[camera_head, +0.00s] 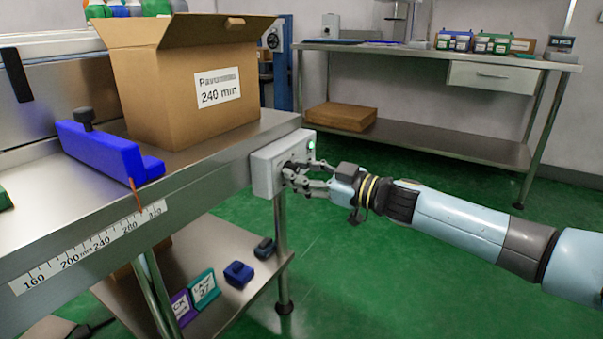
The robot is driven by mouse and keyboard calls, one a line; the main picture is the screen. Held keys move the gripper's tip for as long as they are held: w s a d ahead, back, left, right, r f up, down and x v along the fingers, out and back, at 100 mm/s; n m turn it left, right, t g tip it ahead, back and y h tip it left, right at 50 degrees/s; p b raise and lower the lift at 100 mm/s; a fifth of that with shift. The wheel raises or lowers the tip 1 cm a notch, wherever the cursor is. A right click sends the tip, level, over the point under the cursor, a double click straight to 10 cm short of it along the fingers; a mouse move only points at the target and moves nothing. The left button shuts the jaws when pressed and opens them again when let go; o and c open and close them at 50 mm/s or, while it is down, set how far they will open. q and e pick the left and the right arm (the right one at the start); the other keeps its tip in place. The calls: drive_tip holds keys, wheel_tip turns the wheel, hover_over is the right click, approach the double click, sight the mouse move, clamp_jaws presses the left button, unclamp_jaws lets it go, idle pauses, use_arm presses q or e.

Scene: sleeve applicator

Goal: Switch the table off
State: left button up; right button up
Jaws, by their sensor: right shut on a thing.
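A grey switch box (264,176) is fixed to the right end of the table (222,160). A small green lamp (312,145) on the box's face looks lit. My right gripper (289,172) reaches in from the right and is shut on the dark switch knob on that face. The fingers hide most of the knob, so its turn position cannot be told. My left gripper is out of view.
An open cardboard box (182,108) stands on the table behind a blue stop (106,152) and a ruler scale (98,243). A lower shelf (228,305) holds small blocks. A steel bench (420,60) stands behind. Green floor on the right is clear.

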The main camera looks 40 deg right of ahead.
drive_tip(key=shift+n, duration=0.4)
clamp_jaws()
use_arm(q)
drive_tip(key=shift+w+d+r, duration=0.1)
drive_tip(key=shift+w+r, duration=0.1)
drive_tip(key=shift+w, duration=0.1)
use_arm(e)
drive_tip(key=shift+s+f+n, duration=0.1)
drive_tip(key=shift+f+n, duration=0.05)
drive_tip(key=shift+n, duration=4.15)
drive_tip(key=shift+f+n, duration=0.1)
drive_tip(key=shift+n, duration=4.2)
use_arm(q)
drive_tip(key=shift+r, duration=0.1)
use_arm(e)
drive_tip(key=o, duration=0.9)
unclamp_jaws()
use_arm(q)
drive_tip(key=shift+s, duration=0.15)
use_arm(e)
drive_tip(key=shift+o, duration=0.7)
